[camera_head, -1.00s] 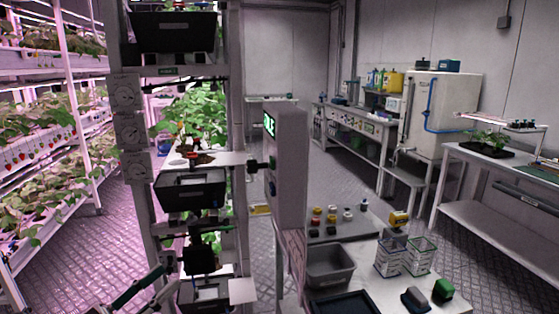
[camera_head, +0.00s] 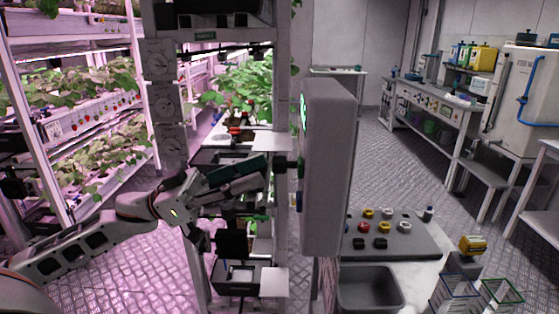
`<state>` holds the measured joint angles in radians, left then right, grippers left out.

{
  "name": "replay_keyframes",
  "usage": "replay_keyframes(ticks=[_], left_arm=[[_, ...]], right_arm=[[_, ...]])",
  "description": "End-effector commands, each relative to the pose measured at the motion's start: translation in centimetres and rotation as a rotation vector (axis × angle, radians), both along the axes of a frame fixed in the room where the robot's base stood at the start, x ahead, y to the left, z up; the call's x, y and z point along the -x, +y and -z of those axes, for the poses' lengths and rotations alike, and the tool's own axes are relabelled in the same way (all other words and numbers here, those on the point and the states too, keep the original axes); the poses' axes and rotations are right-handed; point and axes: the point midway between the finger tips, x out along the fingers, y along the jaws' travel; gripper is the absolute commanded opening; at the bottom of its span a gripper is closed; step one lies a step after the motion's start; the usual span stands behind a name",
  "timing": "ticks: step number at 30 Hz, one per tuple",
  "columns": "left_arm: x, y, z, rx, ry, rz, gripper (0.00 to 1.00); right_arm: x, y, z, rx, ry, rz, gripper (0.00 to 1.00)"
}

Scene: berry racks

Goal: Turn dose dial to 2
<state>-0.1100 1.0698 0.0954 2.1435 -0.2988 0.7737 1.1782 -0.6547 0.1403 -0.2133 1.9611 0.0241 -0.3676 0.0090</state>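A tall grey control box (camera_head: 329,170) stands right of the rack, its front turned left and seen almost edge-on. A green lit display (camera_head: 303,112) shows as a thin sliver. A dark knob (camera_head: 293,166) sticks out from that face below the display; whether it is the dose dial, and its setting, cannot be read. My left gripper (camera_head: 264,169) reaches in from the left in front of the rack, its dark fingers pointing right toward the knob. It appears just short of the knob; contact and finger gap are unclear. My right gripper is not in view.
White plates (camera_head: 273,141) jut from the rack near my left gripper. A grey bin (camera_head: 370,289), a board (camera_head: 405,240) with coloured knobs and a yellow-topped item (camera_head: 471,246) lie right of the box.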

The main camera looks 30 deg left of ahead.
Motion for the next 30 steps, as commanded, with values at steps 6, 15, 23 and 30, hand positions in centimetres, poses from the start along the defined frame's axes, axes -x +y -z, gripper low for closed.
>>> replay_keyframes(ticks=[6,15,23,30], left_arm=[[-1.0,-2.3,-1.3,0.002,-0.006,0.001,0.38],[-1.9,-4.2,-2.0,0.001,-0.003,-0.001,0.38],[-2.0,-4.4,-2.0,0.000,-0.001,-0.001,0.38],[-2.0,-4.4,-2.0,0.000,-0.001,-0.001,0.01]], right_arm=[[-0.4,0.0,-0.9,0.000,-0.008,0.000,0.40],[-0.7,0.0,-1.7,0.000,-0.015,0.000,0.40],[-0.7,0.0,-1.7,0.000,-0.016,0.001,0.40],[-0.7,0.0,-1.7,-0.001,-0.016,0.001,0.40]])
